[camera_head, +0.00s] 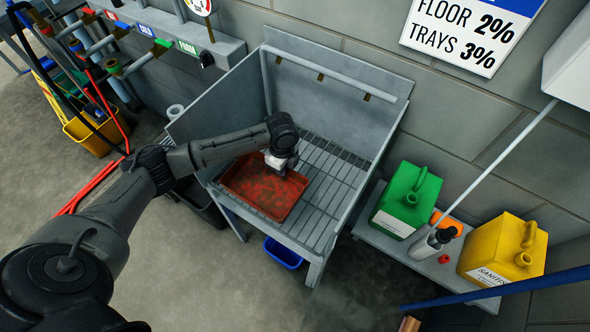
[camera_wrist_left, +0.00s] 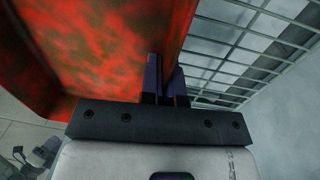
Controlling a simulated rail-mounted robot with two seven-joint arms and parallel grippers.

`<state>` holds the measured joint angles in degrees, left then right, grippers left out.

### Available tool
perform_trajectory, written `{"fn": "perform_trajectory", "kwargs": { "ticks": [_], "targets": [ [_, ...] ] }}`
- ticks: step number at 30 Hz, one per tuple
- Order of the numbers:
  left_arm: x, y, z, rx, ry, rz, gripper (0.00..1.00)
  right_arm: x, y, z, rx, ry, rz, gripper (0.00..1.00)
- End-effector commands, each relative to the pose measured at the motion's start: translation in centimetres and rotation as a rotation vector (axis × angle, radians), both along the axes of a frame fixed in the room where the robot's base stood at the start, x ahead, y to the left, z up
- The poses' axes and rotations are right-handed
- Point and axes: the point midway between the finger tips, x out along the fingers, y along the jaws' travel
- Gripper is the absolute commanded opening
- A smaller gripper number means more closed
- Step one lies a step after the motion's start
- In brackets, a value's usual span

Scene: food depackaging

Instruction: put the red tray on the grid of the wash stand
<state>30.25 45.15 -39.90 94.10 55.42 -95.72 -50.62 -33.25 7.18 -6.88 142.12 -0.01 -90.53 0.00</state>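The red tray (camera_head: 262,190), stained inside with dark greenish patches, is over the left part of the wash stand's grid (camera_head: 330,185). I cannot tell whether it touches the bars all round. My left gripper (camera_head: 279,164) is at the tray's far right edge. In the left wrist view the two dark fingers (camera_wrist_left: 165,85) are close together with the wall of the red tray (camera_wrist_left: 100,45) between them. The grid (camera_wrist_left: 250,45) shows just beyond that wall. My right gripper is not in view.
The wash stand has a tall back panel (camera_head: 335,72) and a left side panel (camera_head: 215,95). A low bench at right holds a green canister (camera_head: 408,195), a spray bottle (camera_head: 432,243) and a yellow canister (camera_head: 500,250). A blue bin (camera_head: 282,254) is under the stand. The grid's right part is clear.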

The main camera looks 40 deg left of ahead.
Motion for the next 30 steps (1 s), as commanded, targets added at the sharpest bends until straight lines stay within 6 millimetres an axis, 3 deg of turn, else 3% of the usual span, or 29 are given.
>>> {"fn": "perform_trajectory", "kwargs": {
  "ticks": [6, 12, 20, 30],
  "targets": [
    [4.4, -0.1, -2.9, -0.002, -0.001, 0.003, 0.0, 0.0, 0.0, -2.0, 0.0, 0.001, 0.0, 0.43],
    [6.6, 0.1, -4.0, 0.0, 0.0, 0.002, 0.0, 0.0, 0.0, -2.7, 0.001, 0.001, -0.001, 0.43],
    [7.1, 0.1, -4.6, 0.0, 0.001, 0.0, 0.0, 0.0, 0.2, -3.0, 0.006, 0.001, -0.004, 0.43],
    [7.1, 0.1, -8.3, 0.0, 0.0, 0.002, 0.0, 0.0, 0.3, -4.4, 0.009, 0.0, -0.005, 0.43]
  ]
}}
